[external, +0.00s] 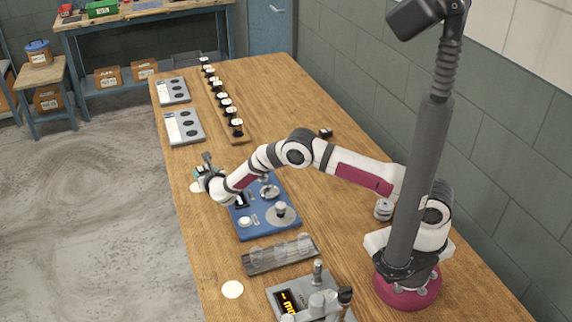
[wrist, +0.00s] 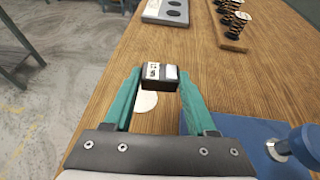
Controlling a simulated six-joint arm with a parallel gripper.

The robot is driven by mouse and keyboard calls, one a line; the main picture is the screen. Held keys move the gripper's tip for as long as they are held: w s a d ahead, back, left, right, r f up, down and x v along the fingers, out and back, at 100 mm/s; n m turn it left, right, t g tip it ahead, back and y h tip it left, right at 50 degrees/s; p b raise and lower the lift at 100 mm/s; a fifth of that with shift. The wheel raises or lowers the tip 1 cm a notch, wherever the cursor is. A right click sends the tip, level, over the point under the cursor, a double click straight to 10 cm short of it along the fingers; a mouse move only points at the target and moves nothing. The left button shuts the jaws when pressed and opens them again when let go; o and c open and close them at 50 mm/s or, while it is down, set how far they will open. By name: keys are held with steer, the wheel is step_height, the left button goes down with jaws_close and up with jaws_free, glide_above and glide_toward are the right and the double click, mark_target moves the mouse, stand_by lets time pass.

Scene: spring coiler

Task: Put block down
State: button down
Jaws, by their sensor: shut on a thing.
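My gripper (wrist: 160,82) has teal fingers and is shut on a small dark block (wrist: 159,85) with a white label and a pale patch on its top. In the wrist view the block sits between the fingertips, seemingly above the table, with a white round disc (wrist: 146,102) lying flat on the wood below it. In the external view my gripper (external: 203,172) is at the table's left edge, close above the white disc (external: 195,187). The block is too small there to make out clearly, and its height above the table is hard to tell.
A blue machine panel (external: 254,232) stands right beside my gripper, with knobs on it. Grey plates (external: 184,127) and a wooden rack of springs (external: 237,138) lie farther back. A clear-topped tray (external: 255,264), another white disc (external: 232,289) and a grey device (external: 275,292) are nearer the front.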

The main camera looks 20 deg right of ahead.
steer(key=s+d+r+m+h, duration=0.2)
steer(key=d+r+m+h, duration=0.15)
steer(key=d+r, duration=2.25)
steer(key=s+d+r+h, duration=0.2)
steer(key=s+d+r, duration=0.8)
steer(key=s+d, duration=0.2)
steer(key=s+d+f+n+y, duration=0.1)
steer(key=d+f+n+y, duration=0.15)
steer(key=d, duration=0.45)
steer(key=w+a+f+n+y, duration=0.2)
steer(key=w+a+f+y, duration=0.15)
steer(key=w+f, duration=0.85)
steer(key=w+a+f+n+y, duration=0.35)
steer(key=w+f, duration=0.55)
steer(key=f, duration=0.7)
steer(key=shift+m+g, duration=0.4)
steer(key=shift+m, duration=0.05)
steer(key=w+a+f, duration=0.1)
steer(key=a+f, duration=0.1)
steer(key=a, duration=0.1)
steer(key=w+a+f, duration=0.1)
steer(key=a+f, duration=0.1)
steer(key=w+a+f, duration=0.1)
steer(key=a+f, duration=0.1)
steer(key=a, duration=0.1)
steer(key=shift+w+a, duration=0.35)
step_height(320, 180, down, 4)
steer(key=shift+a+f, duration=0.15)
